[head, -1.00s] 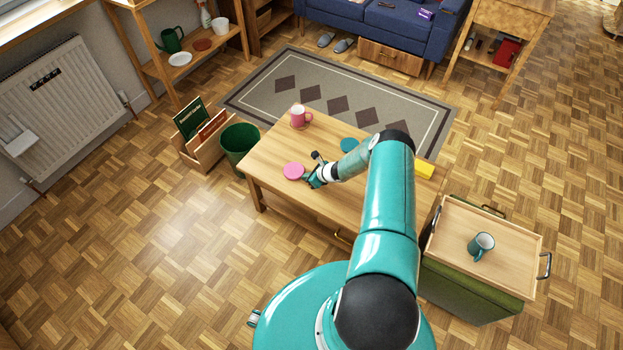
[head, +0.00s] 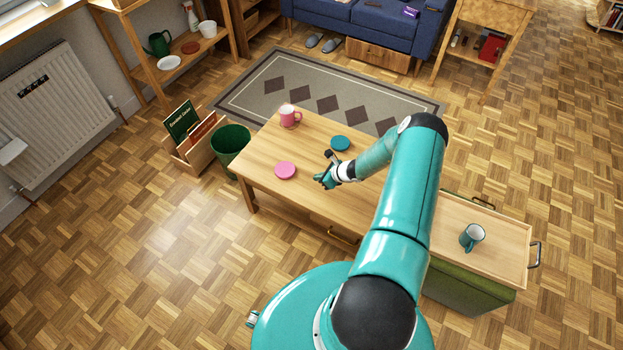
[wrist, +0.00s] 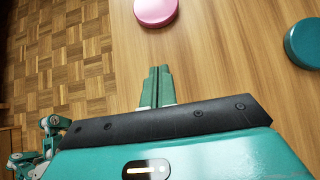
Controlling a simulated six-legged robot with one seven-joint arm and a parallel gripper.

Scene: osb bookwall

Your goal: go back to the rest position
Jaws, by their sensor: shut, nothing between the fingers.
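My gripper (head: 320,180) is shut and empty above the wooden coffee table (head: 262,158). In the wrist view its fingers (wrist: 157,82) are together with nothing between them. A pink disc (head: 285,170) lies on the table to the left of my gripper and shows at the top of the wrist view (wrist: 155,10). A teal disc (head: 340,143) lies behind my gripper and shows at the right of the wrist view (wrist: 304,42). A pink mug (head: 289,116) stands near the table's back left corner.
A green bin (head: 231,148) and a wooden box of books (head: 190,155) stand left of the table. A tray (head: 505,245) with a teal mug (head: 472,236) rests on a green ottoman (head: 465,289) at the right. The parquet floor at the left is clear.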

